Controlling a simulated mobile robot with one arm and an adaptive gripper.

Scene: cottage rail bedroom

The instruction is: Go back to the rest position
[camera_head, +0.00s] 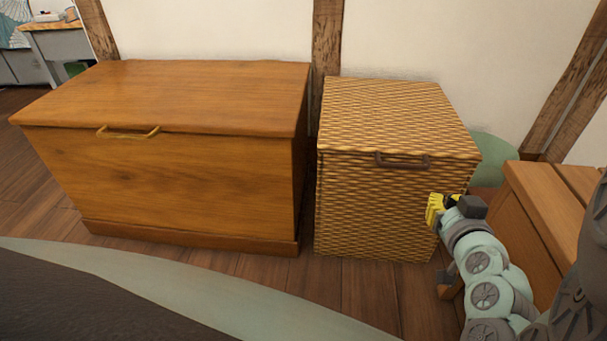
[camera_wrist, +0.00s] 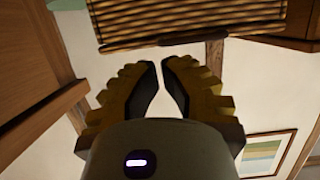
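My gripper (camera_head: 434,208) is at the lower right of the head view, with yellow fingers in front of the right side of the wicker hamper (camera_head: 375,205). In the wrist view, the two ribbed yellow fingers (camera_wrist: 160,66) have a narrow gap between their tips, with nothing held between them. The hamper's woven edge (camera_wrist: 190,15) shows beyond the tips at the top of that view. Whether the fingers touch the hamper is not clear. The hamper's lid is down, with a dark handle (camera_head: 403,161) at its front edge.
A closed wooden chest (camera_head: 165,185) stands left of the hamper. A wooden piece of furniture (camera_head: 540,205) is close beside my arm at the right. The wall is behind. Wooden floor (camera_head: 350,290) and a pale green rug edge (camera_head: 200,300) lie in front.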

